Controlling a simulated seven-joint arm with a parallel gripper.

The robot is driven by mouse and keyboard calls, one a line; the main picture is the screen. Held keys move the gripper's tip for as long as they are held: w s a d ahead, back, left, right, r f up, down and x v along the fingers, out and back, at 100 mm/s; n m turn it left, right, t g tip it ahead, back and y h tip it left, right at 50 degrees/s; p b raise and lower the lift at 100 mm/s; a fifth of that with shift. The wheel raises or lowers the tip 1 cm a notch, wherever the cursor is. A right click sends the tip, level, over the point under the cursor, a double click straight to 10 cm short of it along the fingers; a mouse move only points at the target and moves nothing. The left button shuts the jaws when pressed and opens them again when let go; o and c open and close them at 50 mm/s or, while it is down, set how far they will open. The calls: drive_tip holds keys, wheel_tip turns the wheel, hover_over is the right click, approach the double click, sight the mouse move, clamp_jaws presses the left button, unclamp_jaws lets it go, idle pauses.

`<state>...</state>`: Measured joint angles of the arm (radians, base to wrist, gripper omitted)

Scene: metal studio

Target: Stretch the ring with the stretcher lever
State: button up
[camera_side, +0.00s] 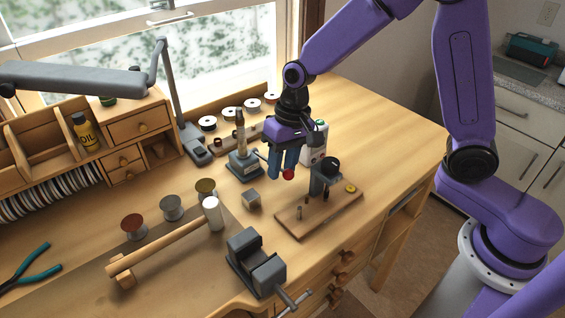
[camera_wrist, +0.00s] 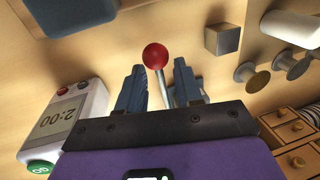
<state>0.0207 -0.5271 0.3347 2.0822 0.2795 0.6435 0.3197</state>
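The stretcher (camera_side: 243,165) stands at mid-table in the side view, with a blue-grey base and an upright tapered mandrel (camera_side: 240,130). A ring on it is too small to make out clearly. Its lever ends in a red ball (camera_side: 288,175), which also shows in the wrist view (camera_wrist: 155,56) on a thin metal rod (camera_wrist: 163,88). My gripper (camera_side: 281,165) points down at the lever. In the wrist view my gripper (camera_wrist: 160,88) is open, its blue fingers on either side of the rod with gaps showing. The ball sticks out past the fingertips.
A small press on a wooden board (camera_side: 290,222) stands to the right. A steel cube (camera_side: 251,199), a vise (camera_side: 256,262), a mallet (camera_side: 165,245) and several spools lie nearer or left.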

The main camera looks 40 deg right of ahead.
clamp_jaws()
drive_tip(key=shift+s+a, duration=0.1)
drive_tip(key=shift+s, duration=0.15)
idle(1.0)
